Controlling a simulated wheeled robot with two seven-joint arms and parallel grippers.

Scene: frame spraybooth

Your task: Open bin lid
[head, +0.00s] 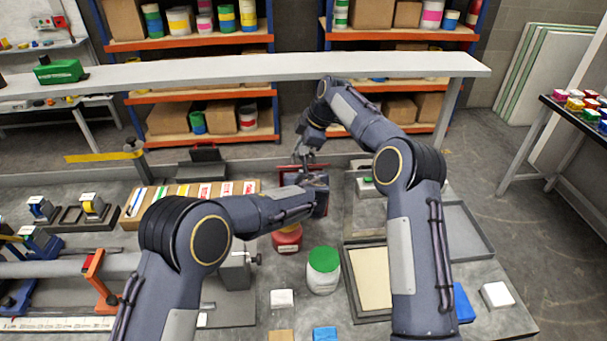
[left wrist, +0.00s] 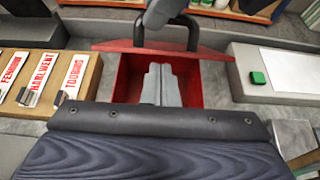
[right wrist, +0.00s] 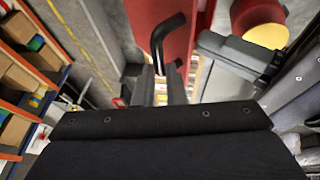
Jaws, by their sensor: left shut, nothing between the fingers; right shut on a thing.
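The red bin (left wrist: 128,78) shows in the left wrist view, with its red lid (left wrist: 112,46) raised and tilted above the opening. A black bar handle (left wrist: 138,32) stands on the lid. My right gripper (head: 304,160) is shut on the handle; the right wrist view shows the lid (right wrist: 152,14) and handle (right wrist: 168,36) at its fingers. My left gripper (left wrist: 161,84) is shut and empty, its fingertips in front of or inside the opening; I cannot tell which. In the head view my arms hide most of the bin.
A white jar with a green lid (head: 323,270) and a red pot (head: 287,240) stand near my left forearm. A board of labelled cards (head: 190,192) lies left of the bin. A grey tray (head: 470,235) is at the right. A long pale beam (head: 270,68) crosses behind.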

